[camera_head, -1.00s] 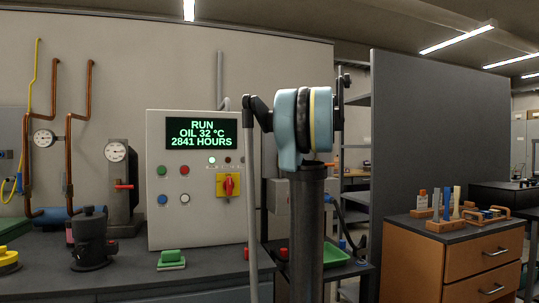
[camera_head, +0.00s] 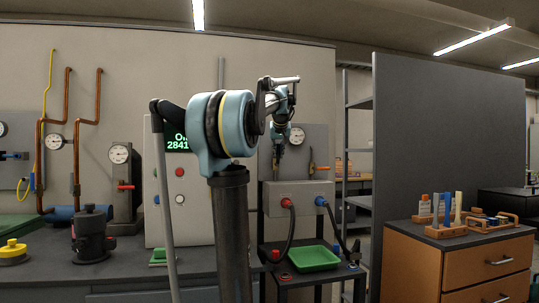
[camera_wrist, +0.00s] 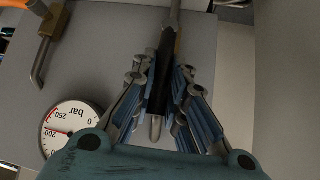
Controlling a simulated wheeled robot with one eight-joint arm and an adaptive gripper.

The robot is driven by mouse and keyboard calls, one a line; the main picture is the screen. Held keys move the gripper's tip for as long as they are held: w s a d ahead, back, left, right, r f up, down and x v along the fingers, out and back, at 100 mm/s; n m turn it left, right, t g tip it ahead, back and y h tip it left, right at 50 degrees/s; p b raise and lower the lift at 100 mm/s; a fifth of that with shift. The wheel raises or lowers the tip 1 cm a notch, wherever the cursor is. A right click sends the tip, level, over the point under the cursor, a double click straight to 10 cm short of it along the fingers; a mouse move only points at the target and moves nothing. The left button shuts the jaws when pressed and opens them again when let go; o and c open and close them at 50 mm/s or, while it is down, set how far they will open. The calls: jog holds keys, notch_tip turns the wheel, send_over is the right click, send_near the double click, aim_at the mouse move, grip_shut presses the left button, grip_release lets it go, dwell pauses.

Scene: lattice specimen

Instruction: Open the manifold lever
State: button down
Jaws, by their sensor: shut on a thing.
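The lever (camera_wrist: 158,95), a dark sleeved handle with a pale rounded tip, runs down the middle of the wrist view between the finger pads. My gripper (camera_wrist: 163,80) is shut on it, with blue ribbed fingers on both sides. In the head view my gripper (camera_head: 279,142) points down in front of a grey gauge panel (camera_head: 317,140). The lever is hidden there by the gripper. How far the lever is turned cannot be told.
Below the panel stand a grey box (camera_head: 300,194) with red and blue hose fittings and a green tray (camera_head: 314,258). A wooden drawer cabinet (camera_head: 460,265) is at right.

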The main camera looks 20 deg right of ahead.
jog(key=shift+s+a+f, duration=0.1)
jog(key=shift+a+f, duration=0.05)
dwell(0.3)
jog(key=c, duration=1.6)
grip_release()
jog(key=shift+s+a+r, duration=0.1)
jog(key=shift+s+r, duration=0.05)
jog(key=shift+r, duration=0.2)
jog(key=v, duration=1.1)
jog(key=shift+a+r, duration=0.1)
jog(key=shift+a, duration=0.05)
